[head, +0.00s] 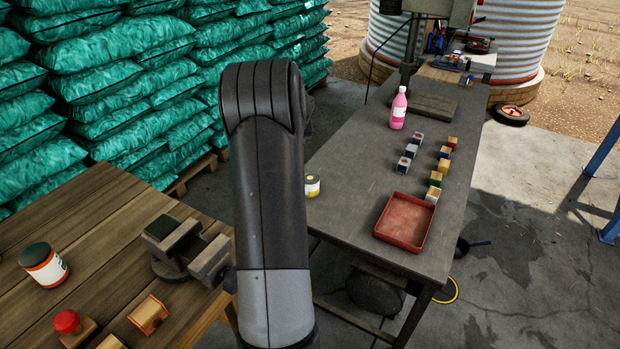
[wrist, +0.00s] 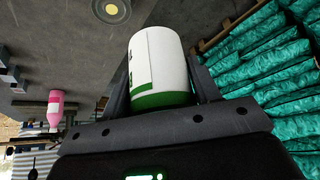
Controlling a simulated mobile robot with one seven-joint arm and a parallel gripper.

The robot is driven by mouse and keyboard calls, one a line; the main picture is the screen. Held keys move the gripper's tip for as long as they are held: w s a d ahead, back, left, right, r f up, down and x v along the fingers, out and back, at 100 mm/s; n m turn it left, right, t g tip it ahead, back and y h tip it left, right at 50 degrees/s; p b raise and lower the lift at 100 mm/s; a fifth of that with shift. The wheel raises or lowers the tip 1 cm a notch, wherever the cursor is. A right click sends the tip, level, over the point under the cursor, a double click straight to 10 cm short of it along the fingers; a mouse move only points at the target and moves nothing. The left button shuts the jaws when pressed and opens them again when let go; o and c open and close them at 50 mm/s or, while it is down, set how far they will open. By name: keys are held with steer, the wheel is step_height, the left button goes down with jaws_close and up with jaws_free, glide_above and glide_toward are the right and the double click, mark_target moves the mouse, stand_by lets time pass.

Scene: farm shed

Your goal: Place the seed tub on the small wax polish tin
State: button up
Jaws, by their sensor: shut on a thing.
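My gripper (wrist: 160,90) is shut on the seed tub (wrist: 158,62), a white cylinder with a green band at the end near my palm. Its sides are between the two fingers in the wrist view. In the head view my arm hides the gripper and the held tub. A small tin (head: 312,186) with a white and yellow side, apparently the wax polish tin, stands at the left edge of the grey bench (head: 345,225). A round yellowish tin top (wrist: 111,9), likely the same tin, shows beyond the tub in the wrist view, apart from it.
A pink bottle (head: 399,108), several small blocks (head: 435,178) and a red tray (head: 405,222) are on the grey bench. The wooden table (head: 100,240) holds a vise (head: 190,250) and an orange-and-white tub (head: 44,267). Green sacks (head: 130,90) are stacked behind.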

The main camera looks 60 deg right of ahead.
steer(key=s+d+f+m+g+h, duration=0.1)
steer(key=s+d, duration=0.3)
steer(key=s, duration=0.3)
steer(key=s+d+f+m, duration=0.1)
steer(key=s+d, duration=0.2)
steer(key=s, duration=0.4)
glide_toward(310, 172)
steer(key=shift+w+d+r+m, duration=0.15)
steer(key=shift+w+d, duration=0.15)
steer(key=shift+d, duration=0.15)
steer(key=shift+w+d+r+m, duration=0.15)
steer(key=shift+w+d, duration=0.15)
steer(key=shift+d, duration=0.15)
steer(key=shift+f, duration=2.05)
steer(key=shift+f, duration=0.1)
steer(key=o, duration=1.1)
steer(key=shift+c, duration=0.2)
